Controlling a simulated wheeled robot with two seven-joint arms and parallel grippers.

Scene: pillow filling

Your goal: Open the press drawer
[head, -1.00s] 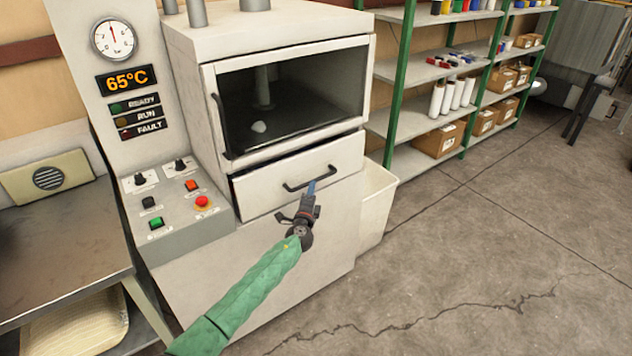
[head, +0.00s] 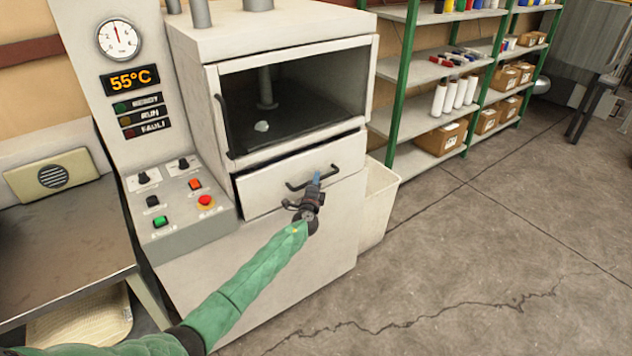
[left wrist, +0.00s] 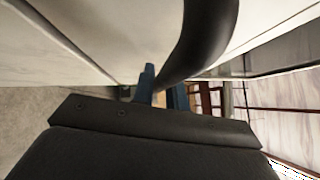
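The press drawer (head: 262,189) is the white front panel below the press window, with a thin dark gap along its upper left edge. Its black bar handle (head: 296,187) sits across the front and looms large in the left wrist view (left wrist: 207,35). My left gripper (head: 317,178) is at the middle of the handle, its blue fingertips crossing the bar. In the left wrist view, the narrowly spaced blue fingers (left wrist: 160,88) lie on either side of the bar, which partly hides them; they look shut on it. My right gripper is out of view.
The press control panel (head: 180,227), with knobs and buttons, stands left of the drawer. A white bin (head: 376,205) stands close by the press's right side. A green-framed shelf (head: 402,80) stands behind. The floor (head: 470,260) at right is open.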

